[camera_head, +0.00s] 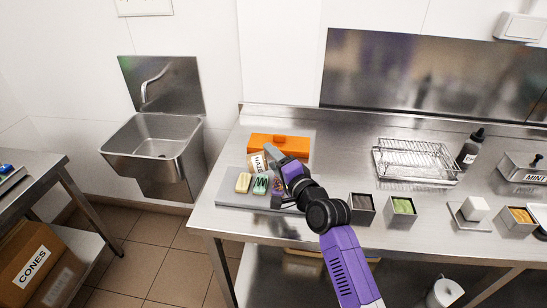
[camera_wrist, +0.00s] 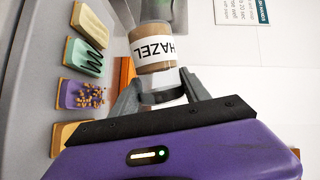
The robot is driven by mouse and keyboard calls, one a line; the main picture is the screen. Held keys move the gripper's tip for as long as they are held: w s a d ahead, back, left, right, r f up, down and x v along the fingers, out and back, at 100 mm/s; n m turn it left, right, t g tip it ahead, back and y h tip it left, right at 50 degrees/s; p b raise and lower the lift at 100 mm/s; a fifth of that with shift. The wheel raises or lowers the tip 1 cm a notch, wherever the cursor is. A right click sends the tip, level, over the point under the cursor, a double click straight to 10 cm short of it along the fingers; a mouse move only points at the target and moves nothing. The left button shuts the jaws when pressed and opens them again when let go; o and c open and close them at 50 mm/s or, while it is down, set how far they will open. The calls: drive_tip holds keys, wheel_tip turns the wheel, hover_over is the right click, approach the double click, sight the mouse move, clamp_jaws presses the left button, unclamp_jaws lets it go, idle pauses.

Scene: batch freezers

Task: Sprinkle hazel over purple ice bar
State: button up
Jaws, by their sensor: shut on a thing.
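The hazel container (camera_wrist: 155,50), labelled HAZEL, is between the fingers of my gripper (camera_wrist: 158,92) in the wrist view. In the head view the hazel container (camera_head: 258,162) is beside the bars, partly hidden by my gripper (camera_head: 272,160). The purple ice bar (camera_wrist: 82,94) lies on the grey tray (camera_wrist: 30,110) with brown bits scattered on it and a few beside it. In the head view the purple bar (camera_head: 276,187) is mostly hidden by my arm. A cream bar (camera_wrist: 91,20), a green bar with dark zigzag lines (camera_wrist: 85,55) and an orange-tan bar (camera_wrist: 72,135) lie in the same row.
An orange object (camera_head: 279,144) lies behind the tray. Metal tubs (camera_head: 361,208) with toppings stand right of my arm. A wire rack (camera_head: 415,158) and dark bottle (camera_head: 470,148) stand farther right. A sink (camera_head: 155,140) is left of the counter.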

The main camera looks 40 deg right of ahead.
drive_tip(key=shift+r+n+g+p, duration=0.4)
drive_tip(key=shift+r+n+p, duration=0.5)
drive_tip(key=shift+p, duration=1.35)
drive_tip(key=shift+r+n, duration=0.4)
drive_tip(key=shift+n, duration=0.1)
drive_tip(key=shift+r+n+g, duration=0.25)
drive_tip(key=shift+n+g, duration=0.15)
drive_tip(key=shift+g, duration=0.1)
drive_tip(key=shift+h, duration=0.3)
wheel_tip(320, 180, up, 2)
drive_tip(key=n, duration=0.1)
drive_tip(key=n+g, duration=0.1)
drive_tip(key=n, duration=0.1)
drive_tip(key=shift+r+g+h, duration=0.25)
drive_tip(key=shift+g+h, duration=0.05)
drive_tip(key=shift+h, duration=0.1)
